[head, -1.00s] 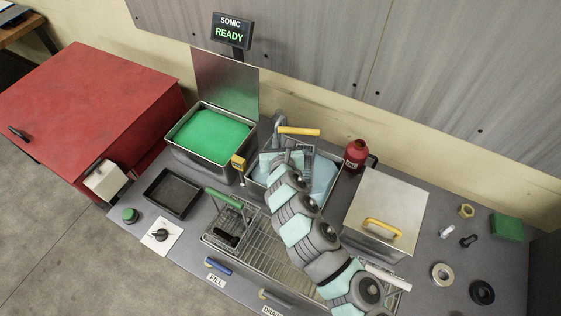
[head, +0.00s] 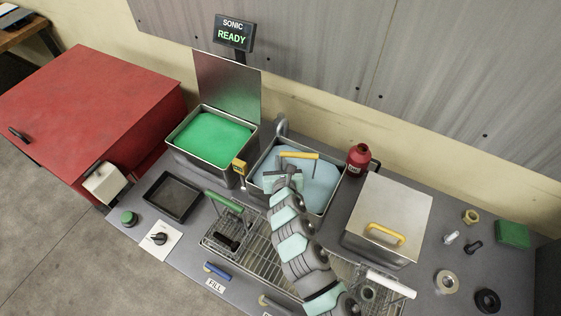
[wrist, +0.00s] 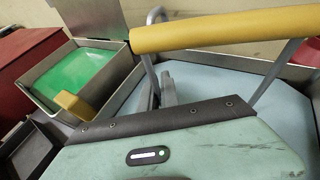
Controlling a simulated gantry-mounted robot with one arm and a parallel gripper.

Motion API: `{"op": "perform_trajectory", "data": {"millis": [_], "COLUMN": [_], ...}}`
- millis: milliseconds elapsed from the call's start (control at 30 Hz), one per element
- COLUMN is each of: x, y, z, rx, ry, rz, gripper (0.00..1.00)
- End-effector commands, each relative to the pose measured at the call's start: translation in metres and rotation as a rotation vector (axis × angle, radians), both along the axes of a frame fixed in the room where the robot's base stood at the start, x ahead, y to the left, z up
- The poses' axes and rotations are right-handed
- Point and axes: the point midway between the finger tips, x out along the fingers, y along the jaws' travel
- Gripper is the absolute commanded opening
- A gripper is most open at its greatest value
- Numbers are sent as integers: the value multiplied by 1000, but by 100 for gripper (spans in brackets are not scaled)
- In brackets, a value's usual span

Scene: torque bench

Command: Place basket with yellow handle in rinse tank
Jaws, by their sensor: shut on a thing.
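The basket's yellow handle (head: 300,155) shows above the rinse tank (head: 334,192), which holds pale blue liquid (head: 318,182). In the wrist view the handle (wrist: 235,28) crosses the top on two grey metal uprights. My gripper (head: 287,167) is over the tank and shut on the basket, with the handle just past it. The basket's wire body is hidden in the head view behind my arm or under the liquid; I cannot tell how deep it sits. The blue liquid also shows in the wrist view (wrist: 225,88).
The sonic tank (head: 212,135) with green liquid stands left of the rinse tank, its lid raised. A lidded tank (head: 398,205) with a yellow handle stands right. A red bottle (head: 359,158) is behind. A green-handled basket (head: 225,215) sits on the drain rack (head: 245,262).

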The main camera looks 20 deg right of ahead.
Motion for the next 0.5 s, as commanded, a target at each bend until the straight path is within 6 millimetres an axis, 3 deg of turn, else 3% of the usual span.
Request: {"op": "perform_trajectory", "data": {"millis": [100, 133, 367, 500], "x": [1, 0, 0, 0], "y": [1, 0, 0, 0], "z": [-2, -2, -2, -2], "rx": [-2, 0, 1, 1], "ry": [-3, -2, -1, -1], "rz": [2, 1, 1, 1], "gripper": [0, 8, 27, 28]}}
